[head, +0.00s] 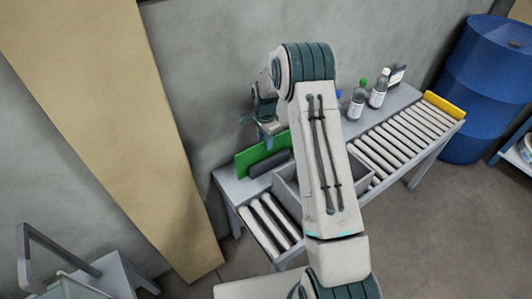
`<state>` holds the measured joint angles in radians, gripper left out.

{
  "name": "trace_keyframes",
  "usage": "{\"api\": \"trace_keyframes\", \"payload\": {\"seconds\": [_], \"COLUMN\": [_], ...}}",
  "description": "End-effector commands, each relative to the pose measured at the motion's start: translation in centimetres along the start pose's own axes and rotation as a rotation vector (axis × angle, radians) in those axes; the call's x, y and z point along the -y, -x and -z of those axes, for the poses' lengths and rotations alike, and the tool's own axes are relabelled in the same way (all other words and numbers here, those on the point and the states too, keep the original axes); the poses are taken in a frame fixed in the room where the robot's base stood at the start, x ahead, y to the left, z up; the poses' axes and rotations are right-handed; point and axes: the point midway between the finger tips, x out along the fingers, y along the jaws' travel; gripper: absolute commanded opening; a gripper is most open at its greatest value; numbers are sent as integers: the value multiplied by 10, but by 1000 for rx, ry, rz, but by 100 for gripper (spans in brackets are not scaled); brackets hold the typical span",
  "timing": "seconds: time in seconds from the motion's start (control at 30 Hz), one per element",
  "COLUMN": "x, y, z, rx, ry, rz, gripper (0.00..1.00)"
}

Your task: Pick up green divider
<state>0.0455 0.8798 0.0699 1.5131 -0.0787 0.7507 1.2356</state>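The green divider (247,161), a flat upright panel, stands on the left part of the grey conveyor table, in the head view. My arm and gripper partly cover its right end. My gripper (267,140) points down at the divider's upper right end. The fingers are small and partly hidden, so I cannot tell whether they touch the divider or are open or shut. A dark grey block (268,164) lies in front of the divider.
The conveyor table (228,184) has rollers at both ends and a grey open box (287,190) in the middle, partly behind my arm. Bottles (378,88) stand along the back. A yellow stop (444,106) is at the right end. A blue barrel (487,85) stands beyond it.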

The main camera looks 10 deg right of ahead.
Motion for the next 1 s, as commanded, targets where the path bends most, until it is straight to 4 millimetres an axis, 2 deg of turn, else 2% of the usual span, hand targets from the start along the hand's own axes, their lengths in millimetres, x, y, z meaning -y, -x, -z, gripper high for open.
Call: {"api": "trace_keyframes", "payload": {"seconds": [0.33,0.67,0.7,0.8,0.83,1.0], "x": [-4,-3,-3,-3,-3,-3], "y": [-43,-51,-51,-51,-51,-50], "z": [2,2,2,2,2,2], "rx": [1,0,0,0,0,0], "ry": [0,1,1,1,1,1], "rz": [-3,0,0,0,0,0], "gripper": [36,36,31,3,0,0]}}
